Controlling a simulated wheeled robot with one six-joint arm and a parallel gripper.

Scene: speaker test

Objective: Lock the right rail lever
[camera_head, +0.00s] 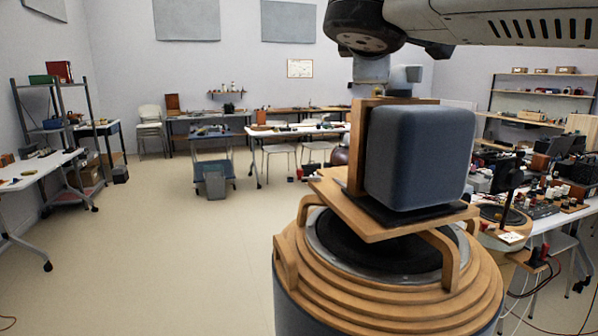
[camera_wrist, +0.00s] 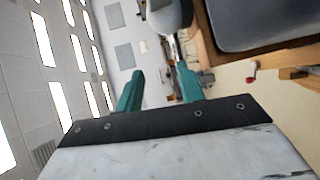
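The grey-blue box speaker (camera_head: 418,155) stands on a dark pad on a wooden platform (camera_head: 345,205), with an upright wooden board (camera_head: 358,150) behind its left side. Curved wooden bars (camera_head: 447,262) join the platform to the stepped round wooden top (camera_head: 390,318) of a large drum-shaped stand. I cannot make out the right rail lever for certain. My gripper (camera_wrist: 160,74) shows two teal fingers apart with nothing between them. The wooden board (camera_wrist: 208,42) and speaker (camera_wrist: 262,22) are beside it in the wrist view. In the head view my gripper cannot be made out.
A small red-tipped piece (camera_wrist: 252,72) shows near wood in the wrist view. A red item (camera_head: 543,254) is at the right. A cluttered bench (camera_head: 578,207) stands right; a white table (camera_head: 38,168) stands left. The floor (camera_head: 165,240) at left is clear.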

